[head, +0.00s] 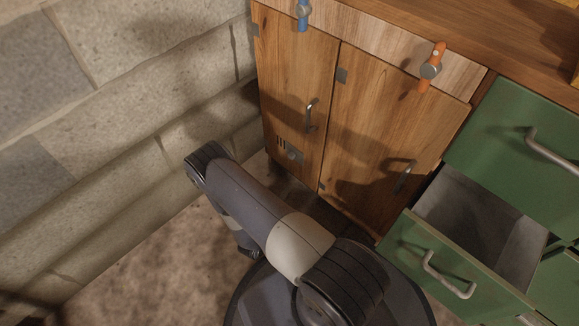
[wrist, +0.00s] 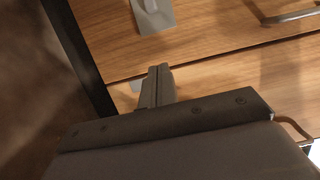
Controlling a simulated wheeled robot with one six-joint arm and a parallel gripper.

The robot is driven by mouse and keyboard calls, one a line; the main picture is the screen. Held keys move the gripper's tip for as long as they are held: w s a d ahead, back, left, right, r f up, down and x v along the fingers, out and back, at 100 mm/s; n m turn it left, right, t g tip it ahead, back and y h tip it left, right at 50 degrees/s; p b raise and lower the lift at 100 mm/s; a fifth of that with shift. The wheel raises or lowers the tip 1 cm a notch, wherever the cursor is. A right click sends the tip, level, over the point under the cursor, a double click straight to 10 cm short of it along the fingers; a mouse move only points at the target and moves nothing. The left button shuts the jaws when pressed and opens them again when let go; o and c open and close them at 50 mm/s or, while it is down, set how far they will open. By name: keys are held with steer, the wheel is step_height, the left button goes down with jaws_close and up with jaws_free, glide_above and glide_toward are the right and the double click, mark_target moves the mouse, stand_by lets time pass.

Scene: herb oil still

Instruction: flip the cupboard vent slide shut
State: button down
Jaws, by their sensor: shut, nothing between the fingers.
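The vent slide (head: 294,156) is a small grey metal plate low on the left wooden cupboard door (head: 300,75). Several dark vent slots (head: 282,143) show uncovered at its left in the head view. In the wrist view part of the slide (wrist: 153,17) shows at the top edge, cut off by the frame. My gripper (wrist: 158,75) is shut and empty, with its fingertips below the slide in that view, apart from it. They lie near the seam between the two doors. In the head view I cannot make out the gripper; my arm hides that area.
The left door handle (head: 311,115) and right door handle (head: 405,176) stick out. A blue latch (head: 303,14) and an orange latch (head: 431,68) sit above. A green drawer (head: 455,275) stands open at the right. A block wall (head: 110,130) borders the left; floor beside it is clear.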

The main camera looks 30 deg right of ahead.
mark_target(298, 157)
steer(key=shift+d, duration=0.1)
steer(key=b+x, duration=0.3)
steer(key=x, duration=0.7)
steer(key=shift+f, duration=0.1)
steer(key=shift+w+a+b, duration=0.3)
steer(key=shift+w, duration=0.3)
steer(key=shift+w+a+b, duration=0.25)
steer(key=shift+w+b, duration=0.05)
steer(key=shift+w, duration=0.3)
steer(key=shift+w+a, duration=0.25)
steer(key=shift+w, duration=0.45)
